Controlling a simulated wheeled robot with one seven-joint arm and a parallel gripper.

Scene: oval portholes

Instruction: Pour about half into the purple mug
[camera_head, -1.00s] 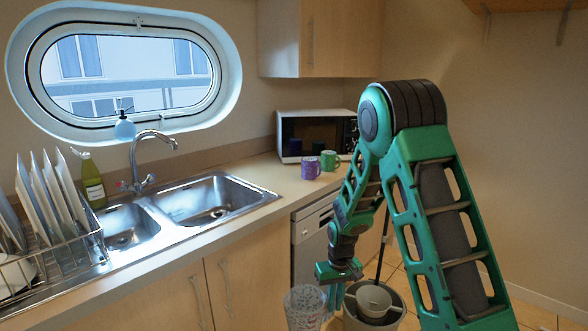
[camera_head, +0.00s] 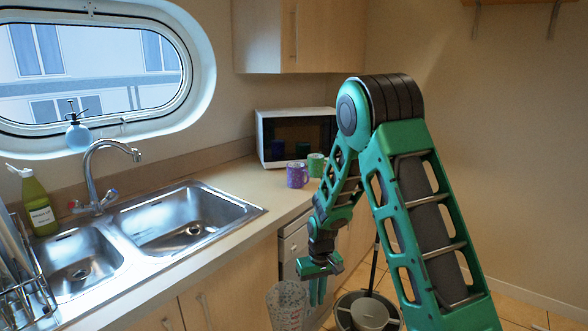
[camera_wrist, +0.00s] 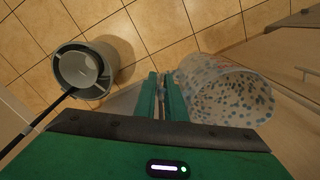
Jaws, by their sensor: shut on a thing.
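The purple mug (camera_head: 297,174) stands on the counter in front of the microwave. A green mug (camera_head: 316,165) stands close behind it to the right. My gripper (camera_head: 318,290) is low in front of the counter, below and apart from the mugs. It is shut on a clear jug (camera_head: 287,303) speckled with blue and reddish dots, which looks roughly upright. In the wrist view, my fingers (camera_wrist: 161,97) are close together with the jug (camera_wrist: 225,92) at their right. The exact grip point is hidden, and I cannot tell how full the jug is.
A microwave (camera_head: 296,137) stands behind the mugs. A double sink (camera_head: 180,222) with a faucet (camera_head: 97,178) fills the counter to the left. A bucket (camera_head: 345,307) stands on the tiled floor, near my arm. The counter between sink and purple mug is clear.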

